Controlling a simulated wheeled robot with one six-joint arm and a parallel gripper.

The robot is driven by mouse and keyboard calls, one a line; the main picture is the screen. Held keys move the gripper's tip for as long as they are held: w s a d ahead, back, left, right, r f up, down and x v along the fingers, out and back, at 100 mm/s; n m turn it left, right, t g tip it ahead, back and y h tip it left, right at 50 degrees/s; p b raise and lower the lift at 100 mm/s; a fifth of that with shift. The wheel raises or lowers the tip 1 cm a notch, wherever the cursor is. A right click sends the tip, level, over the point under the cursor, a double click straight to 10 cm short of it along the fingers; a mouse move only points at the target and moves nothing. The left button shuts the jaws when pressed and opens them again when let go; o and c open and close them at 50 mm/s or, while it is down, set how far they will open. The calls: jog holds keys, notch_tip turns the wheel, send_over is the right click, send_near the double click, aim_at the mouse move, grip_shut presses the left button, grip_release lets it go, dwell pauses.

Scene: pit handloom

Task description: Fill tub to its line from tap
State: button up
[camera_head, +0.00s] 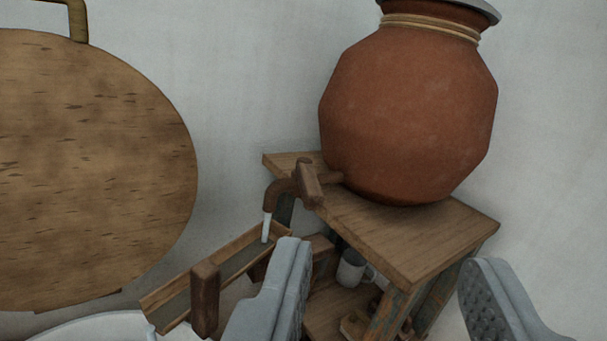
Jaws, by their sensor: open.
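A brown tap (300,187) sticks out from the lower left of a large clay pot (410,110). A thin pale stream of water (267,226) falls from its spout into a sloping wooden trough (170,301). The trough slopes down to the left, and a little water shows at its low end (151,331). Below it, the pale rim of what looks like the tub (80,329) shows at the bottom left. The tub's inside, line and water level are not visible. My gripper (385,258) is open and empty, its fingers apart in front of the stand, below the tap.
The pot stands on a wooden stand (400,236) against a pale wall. A white mug (351,270) and small items sit on its lower shelf. A brown upright handle or post (205,299) is by the trough. A large round wooden board (90,165) fills the left.

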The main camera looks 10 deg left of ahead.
aim_at(310, 186)
jog(key=w+f+n+g+y, duration=0.2)
jog(key=w+f+n+y, duration=0.25)
jog(key=w+f, duration=0.6)
jog(key=shift+m+y, duration=0.35)
jog(key=shift+m, duration=0.1)
jog(key=x, duration=1.1)
jog(key=d+x, duration=0.1)
jog(key=x, duration=0.5)
jog(key=shift+w+a+r, duration=0.1)
jog(key=shift+w+r, duration=0.25)
jog(key=shift+w, duration=0.05)
grip_shut()
